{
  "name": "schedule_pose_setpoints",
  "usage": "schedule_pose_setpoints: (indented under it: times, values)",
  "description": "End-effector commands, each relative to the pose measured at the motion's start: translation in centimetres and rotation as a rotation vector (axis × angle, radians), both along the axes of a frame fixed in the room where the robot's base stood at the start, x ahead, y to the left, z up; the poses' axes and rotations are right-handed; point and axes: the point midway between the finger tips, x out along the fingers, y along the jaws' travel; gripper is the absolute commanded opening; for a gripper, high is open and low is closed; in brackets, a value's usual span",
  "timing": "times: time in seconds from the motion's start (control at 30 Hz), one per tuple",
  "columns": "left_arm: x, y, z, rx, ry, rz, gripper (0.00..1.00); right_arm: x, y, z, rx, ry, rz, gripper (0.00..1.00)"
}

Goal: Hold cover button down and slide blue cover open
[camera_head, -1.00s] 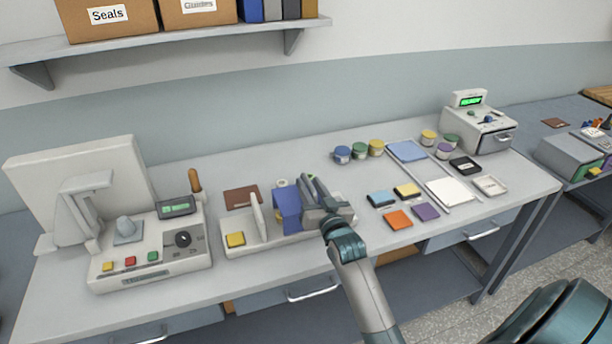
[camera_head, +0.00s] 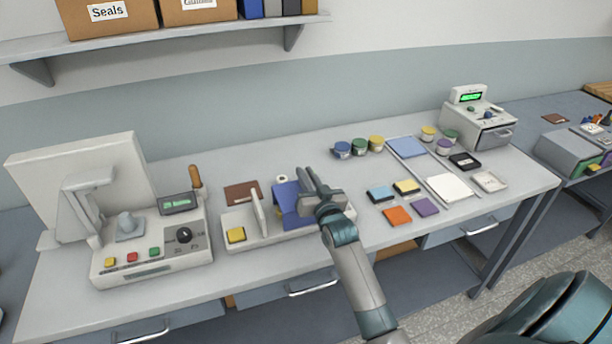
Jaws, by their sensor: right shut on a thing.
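The bobbin tray (camera_head: 276,238) is a long light-grey block near the front of the bench. The yellow button (camera_head: 236,234) is on its left end, with nothing pressing on it. An upright white plate (camera_head: 258,214) stands between the button and the blue cover (camera_head: 283,200). My right gripper (camera_head: 307,184) is at the right side of the blue cover, shut on it; its fingers hide the contact and part of the tray's right end. My left gripper is out of view.
A machine with coloured buttons (camera_head: 150,255) stands left of the tray. Orange (camera_head: 398,215) and purple (camera_head: 426,207) squares lie to its right, with other small pads and jars behind. A brown pad (camera_head: 240,194) lies behind the tray. The bench front edge is close.

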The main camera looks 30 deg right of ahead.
Motion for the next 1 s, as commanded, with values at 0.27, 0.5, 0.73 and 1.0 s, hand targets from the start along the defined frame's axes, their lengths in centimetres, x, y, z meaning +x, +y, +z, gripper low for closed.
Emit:
schedule_pose_setpoints:
  times: [0.27, 0.5, 0.73, 1.0]
  values:
    - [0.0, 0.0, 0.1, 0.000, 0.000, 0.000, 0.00, -0.7, -3.1, 0.0, -0.002, 0.001, -0.001, 0.00]
    - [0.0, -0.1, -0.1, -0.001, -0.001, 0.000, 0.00, -1.6, -6.8, 0.0, 0.000, 0.000, 0.000, 0.00]
    - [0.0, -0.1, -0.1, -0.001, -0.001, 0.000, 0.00, -1.7, -7.3, 0.0, 0.004, -0.002, 0.000, 0.00]
    - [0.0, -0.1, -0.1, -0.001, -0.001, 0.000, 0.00, -1.7, -7.3, 0.0, 0.003, -0.002, 0.000, 0.31]
